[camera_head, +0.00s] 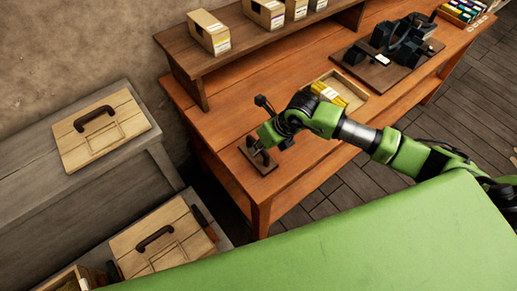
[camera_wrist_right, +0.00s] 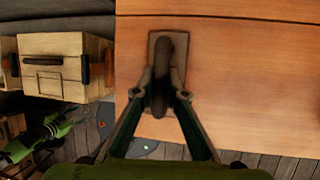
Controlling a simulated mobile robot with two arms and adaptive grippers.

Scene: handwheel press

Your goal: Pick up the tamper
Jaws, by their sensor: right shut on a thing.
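The tamper (camera_head: 261,157) is near the left end of the orange-brown workbench (camera_head: 330,173). It has a dark upright handle and sits on or includes a flat brown rectangular base. In the right wrist view, the dark handle (camera_wrist_right: 164,50) stands between the fingers of my right gripper (camera_wrist_right: 163,88). The right gripper (camera_head: 262,146) is shut on the handle, with one finger on each side. Whether the base is lifted off the bench cannot be told. A green and dark part of my left arm appears at the lower left of the wrist view; its jaws are unclear.
A wooden tray with yellow items (camera_head: 340,90) lies beyond my right wrist. A dark press-like device (camera_head: 395,45) stands farther back. A raised shelf (camera_head: 262,50) bears several small boxes. Lidded wooden boxes (camera_head: 100,128) are at left. The bench's front edge is close.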

